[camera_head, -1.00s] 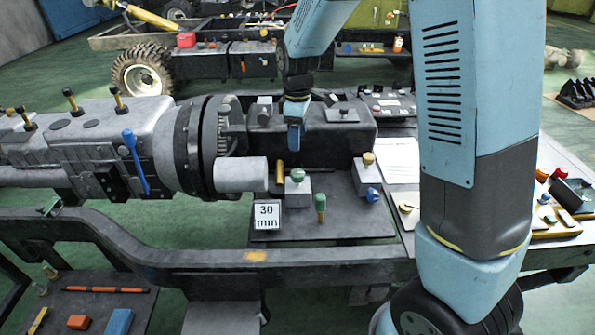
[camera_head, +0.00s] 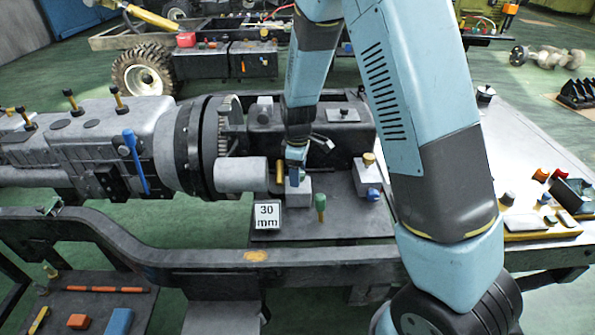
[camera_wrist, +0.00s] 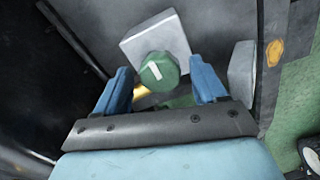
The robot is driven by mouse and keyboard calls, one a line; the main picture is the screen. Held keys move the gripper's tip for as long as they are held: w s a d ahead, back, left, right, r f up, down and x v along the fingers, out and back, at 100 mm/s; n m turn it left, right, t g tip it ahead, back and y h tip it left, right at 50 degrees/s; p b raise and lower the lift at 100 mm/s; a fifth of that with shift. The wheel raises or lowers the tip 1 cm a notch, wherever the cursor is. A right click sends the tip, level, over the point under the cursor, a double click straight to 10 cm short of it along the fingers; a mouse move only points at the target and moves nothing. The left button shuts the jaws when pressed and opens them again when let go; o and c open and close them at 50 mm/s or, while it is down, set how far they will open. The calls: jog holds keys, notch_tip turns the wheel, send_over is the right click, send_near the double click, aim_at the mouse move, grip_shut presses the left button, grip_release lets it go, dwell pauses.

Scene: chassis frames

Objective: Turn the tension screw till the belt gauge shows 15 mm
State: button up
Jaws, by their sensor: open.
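The belt gauge (camera_head: 267,215) is a white sign reading 30 mm at the front of the dark plate. A green knob (camera_wrist: 158,72) with a white mark sits on a pale grey block (camera_wrist: 178,30) in the wrist view. My gripper (camera_wrist: 161,66) is open above it, its blue fingers on either side of the knob, with gaps visible; contact cannot be told. No label tells which knob is the tension screw.
A second grey block (camera_head: 368,178) carries a yellow knob on top and a blue one below. A pale cylinder (camera_head: 240,174) lies close left of my gripper. The engine housing (camera_head: 262,135) stands behind.

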jog(key=c, duration=1.1)
jog(key=shift+o, duration=0.2)
jog(key=shift+m, duration=0.3)
jog(key=m, duration=0.5)
jog(key=shift+w, duration=0.1)
jog(key=m, duration=0.6)
jog(key=shift+m, duration=0.4)
jog(key=m, duration=1.1)
jog(key=shift+m, duration=0.3)
